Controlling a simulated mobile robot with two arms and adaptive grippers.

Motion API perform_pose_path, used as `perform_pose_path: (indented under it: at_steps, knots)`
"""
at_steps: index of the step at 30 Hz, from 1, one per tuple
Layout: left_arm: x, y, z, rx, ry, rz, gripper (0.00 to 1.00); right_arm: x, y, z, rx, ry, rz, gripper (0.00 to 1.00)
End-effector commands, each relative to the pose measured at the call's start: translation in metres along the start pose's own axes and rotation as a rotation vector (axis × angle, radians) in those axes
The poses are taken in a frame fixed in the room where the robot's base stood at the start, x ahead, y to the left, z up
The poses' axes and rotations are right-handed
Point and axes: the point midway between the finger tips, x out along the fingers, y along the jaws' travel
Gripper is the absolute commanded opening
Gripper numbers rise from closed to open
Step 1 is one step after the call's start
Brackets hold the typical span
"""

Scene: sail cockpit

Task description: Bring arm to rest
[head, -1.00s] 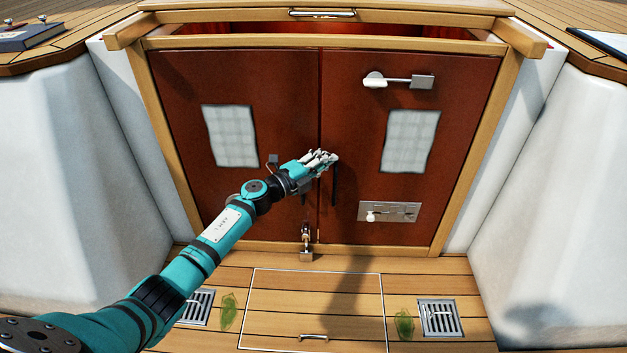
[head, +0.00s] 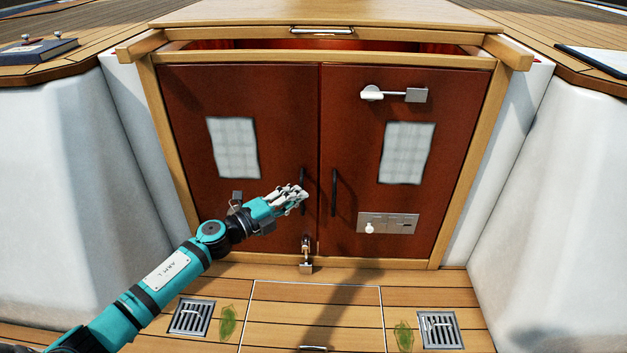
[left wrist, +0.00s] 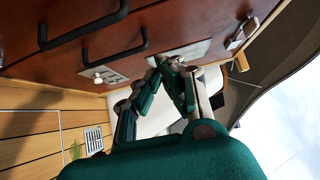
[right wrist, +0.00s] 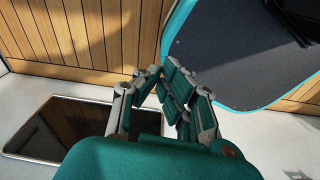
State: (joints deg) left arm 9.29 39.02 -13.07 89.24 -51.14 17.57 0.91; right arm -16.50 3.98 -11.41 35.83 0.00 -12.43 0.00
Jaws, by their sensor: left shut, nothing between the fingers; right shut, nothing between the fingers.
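My left arm reaches in from the lower left of the head view. Its gripper (head: 300,194) is shut and empty in front of the left red-brown door (head: 270,130), overlapping that door's black handle in the picture. I cannot tell the exact gap to the door. In the left wrist view the left fingers (left wrist: 160,68) are closed together, with the doors and two black handles beyond. My right gripper shows only in the right wrist view (right wrist: 163,75); it is shut and empty above a pale floor.
The right door (head: 350,110) has a handle, a latch (head: 398,94) and a bolt plate (head: 388,223). White seat walls (head: 45,170) flank the doors. Drain grates (head: 190,317) and green scraps (head: 228,322) are on the plank floor. A dark glossy panel (right wrist: 60,130) lies near my right gripper.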

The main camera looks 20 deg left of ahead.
Motion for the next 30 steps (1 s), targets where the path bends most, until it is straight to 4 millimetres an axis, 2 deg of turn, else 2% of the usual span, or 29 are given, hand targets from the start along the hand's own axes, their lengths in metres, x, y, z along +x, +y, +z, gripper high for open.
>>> perform_pose_path:
  at_steps: [6,8,11,14,17,21,24,30]
  knots:
    - [-0.002,0.001,-0.004,-0.029,-0.023,-0.011,0.00,-0.001,0.002,0.018,-0.003,-0.027,0.003,0.00]
    - [-0.004,0.001,-0.009,-0.083,-0.066,-0.030,0.00,-0.001,0.003,0.020,-0.004,-0.031,0.003,0.00]
    - [-0.014,0.008,-0.020,-0.252,-0.206,-0.063,0.00,-0.001,0.004,0.021,-0.004,-0.031,0.004,0.00]
    - [-0.041,0.029,-0.033,-0.502,-0.414,-0.056,0.00,-0.001,0.005,0.020,-0.005,-0.031,0.005,0.00]
    - [-0.083,0.064,-0.053,-0.767,-0.638,0.024,0.00,-0.001,0.006,0.019,-0.005,-0.029,0.006,0.00]
    - [-0.146,0.110,-0.099,-1.069,-0.891,0.211,0.00,-0.001,0.007,0.017,-0.006,-0.026,0.008,0.00]
    - [-0.178,0.127,-0.130,-1.192,-0.992,0.328,0.00,-0.001,0.007,0.016,-0.006,-0.023,0.008,0.00]
    - [-0.225,0.141,-0.179,-1.347,-1.114,0.517,0.00,-0.001,0.007,0.015,-0.006,-0.023,0.008,0.00]
